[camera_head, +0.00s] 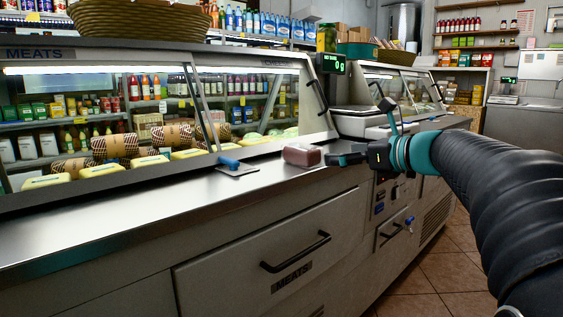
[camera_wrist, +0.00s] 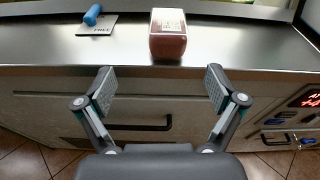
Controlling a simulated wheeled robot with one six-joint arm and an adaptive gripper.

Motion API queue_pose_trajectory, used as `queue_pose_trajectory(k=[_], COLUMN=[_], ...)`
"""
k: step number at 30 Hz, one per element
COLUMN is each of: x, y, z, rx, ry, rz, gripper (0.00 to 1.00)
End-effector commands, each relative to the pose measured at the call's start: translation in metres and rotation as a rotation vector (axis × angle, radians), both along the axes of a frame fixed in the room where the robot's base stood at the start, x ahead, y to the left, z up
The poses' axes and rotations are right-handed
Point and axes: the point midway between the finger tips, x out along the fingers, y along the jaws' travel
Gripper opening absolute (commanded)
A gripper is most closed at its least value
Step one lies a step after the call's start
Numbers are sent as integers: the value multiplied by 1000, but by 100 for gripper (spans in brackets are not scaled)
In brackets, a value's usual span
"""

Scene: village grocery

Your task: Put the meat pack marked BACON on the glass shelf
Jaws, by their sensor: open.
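A pink-red meat pack (camera_head: 302,154) lies on the steel counter near its front edge. In the wrist view the meat pack (camera_wrist: 168,36) shows a pale label on top; its lettering is too small to read. My gripper (camera_head: 347,156) is just right of the pack in the head view. In the wrist view my gripper (camera_wrist: 160,88) is open and empty, its fingers spread wide, with the pack ahead of the gap and apart from them. The glass meat case (camera_head: 250,100) stands behind the counter; which part is the glass shelf I cannot tell.
A blue-handled tool lies on a small card (camera_head: 238,168) left of the pack. A scale (camera_head: 352,118) stands at the right. Wrapped rolls and yellow packs (camera_head: 101,170) sit behind the glass. The counter's left part is clear.

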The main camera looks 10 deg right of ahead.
Motion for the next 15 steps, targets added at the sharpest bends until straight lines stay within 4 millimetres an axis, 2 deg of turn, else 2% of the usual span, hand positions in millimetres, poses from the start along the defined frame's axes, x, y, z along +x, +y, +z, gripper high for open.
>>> queue_pose_trajectory(k=[1,4,15], x=[4,13,62], y=[-6,-6,31], z=[3,7,-2], rx=[36,75,76], ry=[3,4,5], rz=[-11,-18,-16], gripper=[94,94,94])
